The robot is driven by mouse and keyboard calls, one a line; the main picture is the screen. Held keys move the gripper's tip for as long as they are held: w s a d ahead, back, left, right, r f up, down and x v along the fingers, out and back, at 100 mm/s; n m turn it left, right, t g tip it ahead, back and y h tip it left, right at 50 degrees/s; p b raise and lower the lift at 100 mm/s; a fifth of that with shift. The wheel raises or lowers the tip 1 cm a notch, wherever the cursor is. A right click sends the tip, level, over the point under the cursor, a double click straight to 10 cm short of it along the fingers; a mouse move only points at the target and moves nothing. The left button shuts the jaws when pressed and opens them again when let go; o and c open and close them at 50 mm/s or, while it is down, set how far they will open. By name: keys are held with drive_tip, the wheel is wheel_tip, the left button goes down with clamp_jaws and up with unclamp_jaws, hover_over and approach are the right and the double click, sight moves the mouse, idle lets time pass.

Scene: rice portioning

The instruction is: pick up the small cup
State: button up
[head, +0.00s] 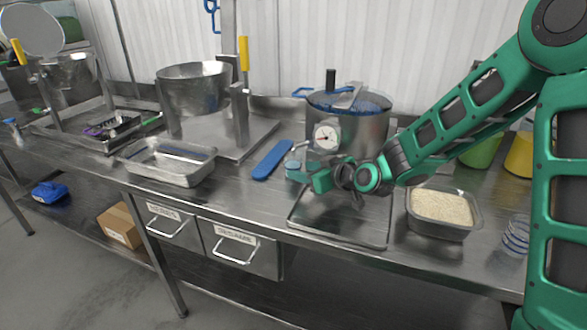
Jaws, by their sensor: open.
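My gripper (352,197) is open above the flat metal tray (340,228), apart from both cups. Its fingers are small and dark in this view, and nothing shows between them.
A metal container of rice (441,208) sits right of the tray. Behind are a large pot with a gauge (350,130), a green container (482,150) and a yellow one (519,155). A blue strip-shaped tool (272,160) and empty steel pan (170,163) lie left.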

sight(299, 169)
drive_tip(key=shift+x, duration=1.85)
drive_tip(key=c, duration=0.8)
drive_tip(key=shift+c, duration=0.2)
drive_tip(key=shift+r, duration=0.15)
